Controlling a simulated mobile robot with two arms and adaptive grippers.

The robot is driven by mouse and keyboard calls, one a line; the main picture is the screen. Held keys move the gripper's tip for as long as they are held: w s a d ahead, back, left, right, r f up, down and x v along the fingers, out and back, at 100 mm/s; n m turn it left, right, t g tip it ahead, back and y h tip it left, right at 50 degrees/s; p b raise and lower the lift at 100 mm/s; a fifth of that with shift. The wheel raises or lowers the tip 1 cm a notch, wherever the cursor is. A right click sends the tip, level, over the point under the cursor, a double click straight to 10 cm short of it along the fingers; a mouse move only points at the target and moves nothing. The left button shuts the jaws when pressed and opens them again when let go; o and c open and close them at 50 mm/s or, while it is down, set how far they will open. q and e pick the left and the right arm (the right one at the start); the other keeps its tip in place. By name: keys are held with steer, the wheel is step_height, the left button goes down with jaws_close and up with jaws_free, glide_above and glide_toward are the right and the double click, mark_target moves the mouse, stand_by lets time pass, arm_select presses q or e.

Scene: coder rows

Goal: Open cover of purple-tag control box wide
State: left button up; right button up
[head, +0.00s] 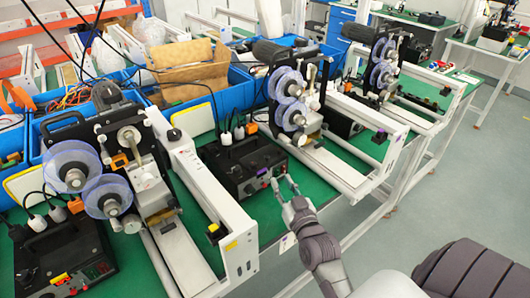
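A black control box (240,163) sits on the green table between two coder machines. A small purple tag (262,171) shows on its front, near the tip of my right gripper. I cannot make out a separate cover or whether it is open. My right gripper (284,181) comes in from the lower right. Its two fingers are spread with a gap and nothing shows between them. The fingertips are close to the box's front right corner; whether they touch it is unclear. My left gripper is not in view.
Another black control box (68,262) with orange marks stands at the lower left. White rail frames (205,190) flank the middle box. Coder machines with clear reels stand behind, and blue bins (238,95) line the back. Bare green tabletop (265,215) lies in front of the middle box.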

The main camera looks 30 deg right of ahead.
mark_target(268, 158)
steer(key=p+x, duration=0.1)
steer(key=x, duration=1.1)
steer(key=shift+w+d, duration=0.1)
steer(key=shift+w, duration=0.15)
steer(key=shift+c, duration=0.6)
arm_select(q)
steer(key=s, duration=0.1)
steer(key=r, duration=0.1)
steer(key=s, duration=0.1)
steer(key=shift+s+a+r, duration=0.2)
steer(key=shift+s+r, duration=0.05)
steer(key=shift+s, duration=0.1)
arm_select(e)
jaws_close()
